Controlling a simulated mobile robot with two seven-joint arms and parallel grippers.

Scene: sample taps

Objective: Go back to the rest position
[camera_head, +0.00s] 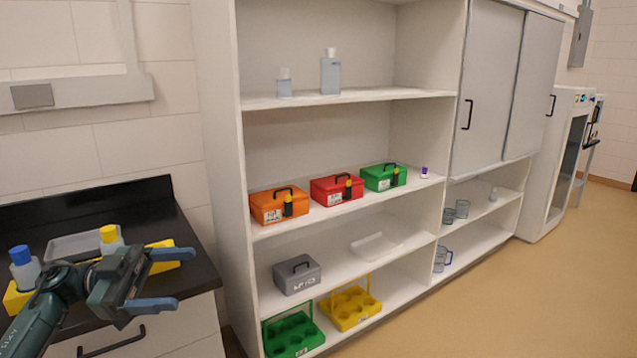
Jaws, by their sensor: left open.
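My left gripper (160,281) is at the lower left, in front of the black counter. Its two blue-tipped fingers are spread apart with nothing between them. The arm comes in from the bottom left corner. My right gripper is not in view. No marker of a rest position shows.
On the counter (150,205) stand a blue-capped bottle (24,268), a yellow-capped bottle (110,238), yellow holders and a grey tray (75,246). An open shelf unit (218,150) holds orange (268,207), red (330,192) and green boxes (378,176). The floor (500,290) at right is clear.

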